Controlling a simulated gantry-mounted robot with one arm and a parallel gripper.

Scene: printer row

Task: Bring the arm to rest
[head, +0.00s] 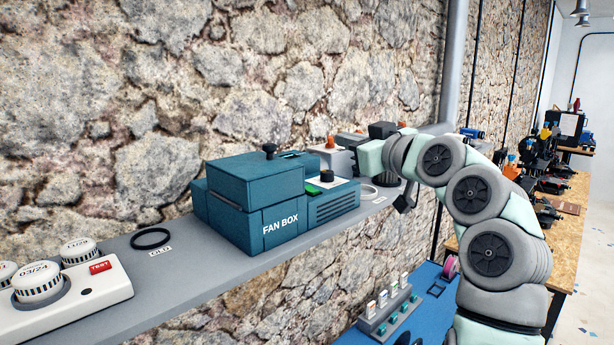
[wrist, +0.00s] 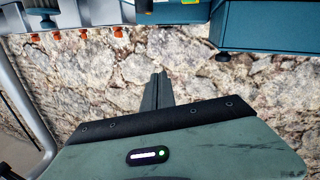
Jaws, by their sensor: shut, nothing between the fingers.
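My arm stands at the right of the head view, bent over beside the shelf. Its wrist end points left toward the wall, at the right of the teal box marked FAN BOX (head: 285,220). My gripper shows in the wrist view (wrist: 162,76) with its dark fingers together and nothing between them. Bare stone wall lies behind the fingertips there. The teal box also shows in the wrist view (wrist: 270,28), at the upper right, apart from the fingers.
A grey shelf (head: 165,268) runs along the wall. It bears a white tester (head: 100,290) with round knobs and a black ring (head: 150,239). A card rack (head: 388,310) sits on a blue surface below. A wooden workbench (head: 575,190) with machines stands at the right.

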